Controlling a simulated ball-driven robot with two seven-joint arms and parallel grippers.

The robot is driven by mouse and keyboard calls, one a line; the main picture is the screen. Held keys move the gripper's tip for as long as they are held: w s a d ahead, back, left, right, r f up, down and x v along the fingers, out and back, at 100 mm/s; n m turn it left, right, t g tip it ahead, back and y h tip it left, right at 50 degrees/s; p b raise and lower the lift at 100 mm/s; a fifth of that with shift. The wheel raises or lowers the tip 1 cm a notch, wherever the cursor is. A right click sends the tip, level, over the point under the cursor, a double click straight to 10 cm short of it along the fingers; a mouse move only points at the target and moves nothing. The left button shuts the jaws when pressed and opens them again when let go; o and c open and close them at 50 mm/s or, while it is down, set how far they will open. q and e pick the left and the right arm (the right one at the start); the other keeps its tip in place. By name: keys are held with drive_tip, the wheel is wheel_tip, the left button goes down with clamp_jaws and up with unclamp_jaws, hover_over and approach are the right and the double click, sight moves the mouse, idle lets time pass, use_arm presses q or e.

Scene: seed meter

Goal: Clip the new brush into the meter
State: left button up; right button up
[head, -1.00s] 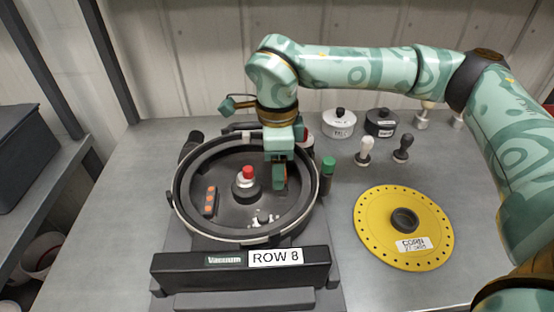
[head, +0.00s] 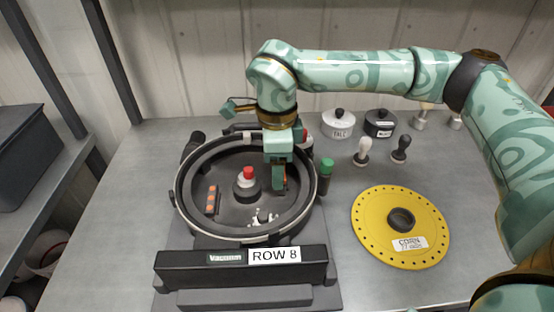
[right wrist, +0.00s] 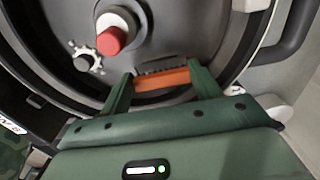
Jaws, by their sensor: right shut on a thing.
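The meter's round black housing (head: 184,222) stands open on the bench behind a ROW 8 plate. My right gripper (head: 279,185) is inside its right part. In the right wrist view its two green fingers (right wrist: 162,88) are shut on an orange brush (right wrist: 163,79) with dark bristles, close to the housing floor. Whether the brush touches a seat there I cannot tell. A red-capped hub (head: 248,176) stands in the middle, also seen in the right wrist view (right wrist: 112,38). My left gripper is not in view.
A small white star wheel (head: 263,217) sits low in the housing, and a dark block with orange marks (head: 211,199) at left. A green-capped post (head: 326,175) stands just right. A yellow seed disc (head: 400,250), two lidded pots and knobbed tools lie farther right.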

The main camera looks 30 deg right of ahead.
drive_tip(key=shift+f, duration=0.7)
idle(1.1)
drive_tip(key=shift+s+f+p, duration=0.1)
drive_tip(key=shift+f+p, duration=0.05)
drive_tip(key=shift+p, duration=0.3)
drive_tip(key=shift+f, duration=0.15)
idle(0.4)
drive_tip(key=shift+p, duration=0.35)
